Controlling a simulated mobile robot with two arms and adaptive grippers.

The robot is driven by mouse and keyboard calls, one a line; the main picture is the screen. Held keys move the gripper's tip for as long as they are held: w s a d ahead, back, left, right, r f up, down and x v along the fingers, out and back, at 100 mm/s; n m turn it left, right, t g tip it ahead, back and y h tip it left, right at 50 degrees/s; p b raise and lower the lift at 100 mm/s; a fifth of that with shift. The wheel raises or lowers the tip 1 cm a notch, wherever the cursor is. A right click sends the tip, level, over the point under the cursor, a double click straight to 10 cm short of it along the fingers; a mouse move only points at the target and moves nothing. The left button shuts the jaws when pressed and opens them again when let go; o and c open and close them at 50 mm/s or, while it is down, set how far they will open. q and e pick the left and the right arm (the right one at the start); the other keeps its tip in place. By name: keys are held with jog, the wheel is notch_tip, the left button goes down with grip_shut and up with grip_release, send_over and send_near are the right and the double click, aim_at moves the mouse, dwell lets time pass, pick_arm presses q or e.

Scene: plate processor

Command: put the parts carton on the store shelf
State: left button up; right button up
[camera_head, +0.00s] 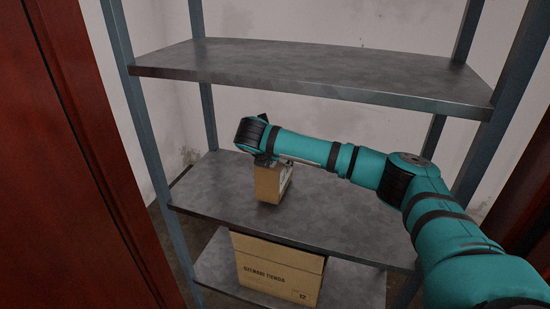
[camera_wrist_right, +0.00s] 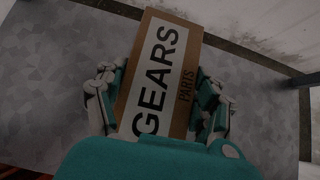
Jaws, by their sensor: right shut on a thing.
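The parts carton (camera_head: 268,184) is a small brown box over the middle shelf (camera_head: 330,213) of the store rack, left of its centre. In the right wrist view the carton (camera_wrist_right: 160,75) shows a white label reading "GEARS PARTS". My right gripper (camera_head: 268,162) reaches in from the right, above the carton. In the right wrist view the right gripper's fingers (camera_wrist_right: 158,105) are on both sides of the carton, shut on it. The carton looks upright, and its lower edge is at or just above the shelf; I cannot tell if it touches. My left gripper is not in view.
A larger brown carton (camera_head: 278,270) stands on the bottom shelf (camera_head: 350,289). The upper shelf (camera_head: 310,68) is empty and lies above my right arm. Blue-grey posts (camera_head: 147,130) frame the rack. A red panel (camera_head: 75,170) stands at the left. The middle shelf is otherwise clear.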

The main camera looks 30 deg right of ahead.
jog(key=shift+f, duration=0.55)
jog(key=o, duration=1.8)
jog(key=b+v, duration=0.2)
jog(key=v, duration=1)
jog(key=shift+a, duration=0.1)
